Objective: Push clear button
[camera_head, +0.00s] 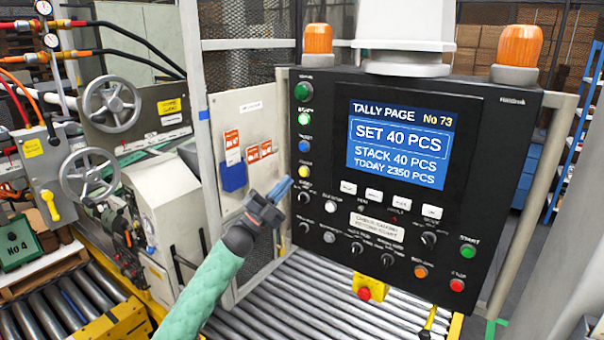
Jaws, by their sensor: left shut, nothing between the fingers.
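The black control panel (322,260) fills the middle and right. Its screen (400,145) reads TALLY PAGE No 73, SET 40 PCS, STACK 40 PCS, TODAY 2350 PCS. Below the screen is a row of several white buttons, from the leftmost white button (348,187) to the rightmost white button (432,211). Their labels are too small to read, so I cannot tell which is the clear button. My left gripper (281,188) is shut and empty, by the panel's left edge, below and left of the yellow button (304,172). Whether it touches the panel is unclear. My right gripper is not in view.
Knobs and coloured buttons fill the lower panel, including a green start button (468,251) and a red button (457,285). A red stop button (365,293) on yellow hangs below. A roller conveyor (290,305) runs underneath. Wire mesh fencing and handwheels (112,104) stand left.

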